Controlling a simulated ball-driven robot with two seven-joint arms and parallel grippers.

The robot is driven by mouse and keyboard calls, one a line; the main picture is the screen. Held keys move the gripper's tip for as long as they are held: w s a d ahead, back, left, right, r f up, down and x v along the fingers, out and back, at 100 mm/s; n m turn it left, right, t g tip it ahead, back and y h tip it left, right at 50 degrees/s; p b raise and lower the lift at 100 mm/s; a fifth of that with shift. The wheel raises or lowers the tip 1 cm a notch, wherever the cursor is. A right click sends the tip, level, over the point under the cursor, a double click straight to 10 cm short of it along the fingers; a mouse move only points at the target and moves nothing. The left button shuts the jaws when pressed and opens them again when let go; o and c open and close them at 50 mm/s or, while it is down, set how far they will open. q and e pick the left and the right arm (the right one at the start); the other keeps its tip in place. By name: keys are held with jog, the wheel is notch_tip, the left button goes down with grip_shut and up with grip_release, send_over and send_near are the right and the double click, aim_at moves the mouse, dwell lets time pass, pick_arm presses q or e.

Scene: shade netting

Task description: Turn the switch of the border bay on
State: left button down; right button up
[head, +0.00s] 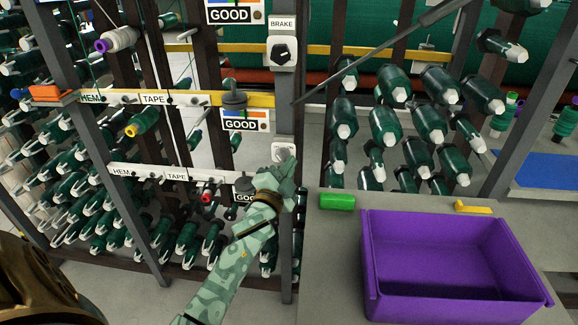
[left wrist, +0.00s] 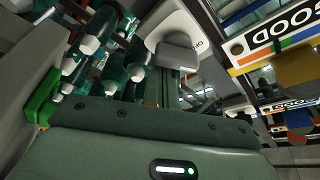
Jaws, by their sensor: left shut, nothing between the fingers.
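A white switch plate (head: 279,147) sits on the grey post, below the BRAKE switch (head: 283,52) and its dark knob. My left gripper (head: 286,162) is at this lower plate, covering much of it; it is shut with nothing held. In the left wrist view a white plate (left wrist: 180,20) with small lettering shows close ahead, with a grey block-like switch part (left wrist: 178,53) on it. Whether the fingers touch it, and its setting, I cannot tell. No border label is readable. My right gripper is not in view.
A purple bin (head: 460,285), a green block (head: 337,201) and a yellow piece (head: 473,207) are on the grey table right of the post. Racks of green spools (head: 390,125) stand behind. Strips labelled HEM and TAPE (head: 150,98) and GOOD signs (head: 246,120) are left of the post.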

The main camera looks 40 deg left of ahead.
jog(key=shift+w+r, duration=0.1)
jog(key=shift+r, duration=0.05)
pick_arm(q)
jog(key=shift+m+p, duration=0.4)
jog(key=shift+m, duration=0.1)
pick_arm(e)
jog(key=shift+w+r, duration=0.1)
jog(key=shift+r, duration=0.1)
